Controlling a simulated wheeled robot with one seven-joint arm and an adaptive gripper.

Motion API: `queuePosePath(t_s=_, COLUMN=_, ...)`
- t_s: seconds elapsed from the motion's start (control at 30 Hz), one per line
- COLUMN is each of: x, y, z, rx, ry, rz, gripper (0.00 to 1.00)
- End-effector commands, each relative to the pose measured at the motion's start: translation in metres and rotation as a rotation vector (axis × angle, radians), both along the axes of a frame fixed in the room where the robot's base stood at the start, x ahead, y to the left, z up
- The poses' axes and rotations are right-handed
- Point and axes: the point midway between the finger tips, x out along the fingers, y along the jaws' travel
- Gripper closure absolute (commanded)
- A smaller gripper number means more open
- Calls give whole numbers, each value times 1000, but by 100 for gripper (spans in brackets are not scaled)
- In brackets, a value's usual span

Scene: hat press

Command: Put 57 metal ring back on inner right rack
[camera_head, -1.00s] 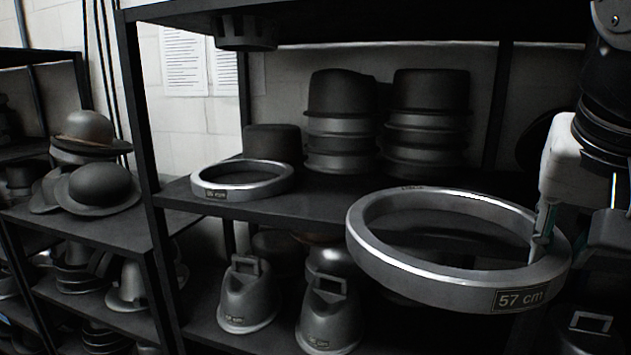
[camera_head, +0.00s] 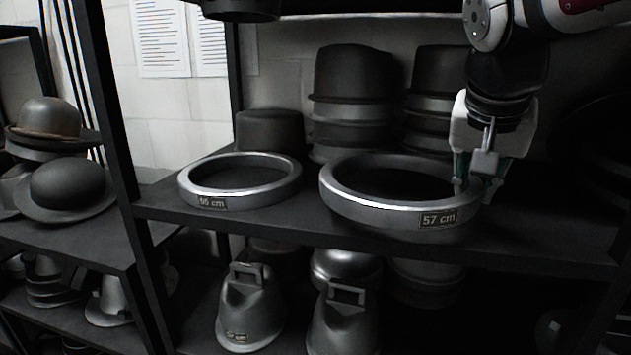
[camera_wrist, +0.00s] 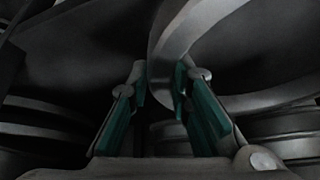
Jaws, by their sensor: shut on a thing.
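The 57 cm metal ring (camera_head: 345,203) is at the middle shelf in the head view, its label facing front. My gripper (camera_head: 474,190) is shut on the ring's right side. In the wrist view my gripper's teal fingers (camera_wrist: 165,100) pinch the wall of the ring (camera_wrist: 172,40). The ring looks roughly level at the shelf's height; I cannot tell whether it touches the shelf. The rack's middle shelf (camera_head: 560,246) runs under and past it.
A second metal ring (camera_head: 240,202), labelled about 55 cm, lies just left of the held ring. Stacked dark hat blocks (camera_head: 355,85) stand behind. A dark post (camera_head: 110,130) bounds the left. Bare shelf shows to the right. Handled metal forms (camera_head: 250,308) stand below.

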Motion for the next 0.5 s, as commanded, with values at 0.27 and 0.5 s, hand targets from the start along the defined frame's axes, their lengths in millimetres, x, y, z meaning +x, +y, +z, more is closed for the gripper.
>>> queuePosePath(t_s=0.27, x=49, y=-1, z=-3, rx=1, ry=-2, rz=0, gripper=100)
queuePosePath(t_s=0.5, x=59, y=-1, z=-11, rx=0, ry=0, rz=0, gripper=100)
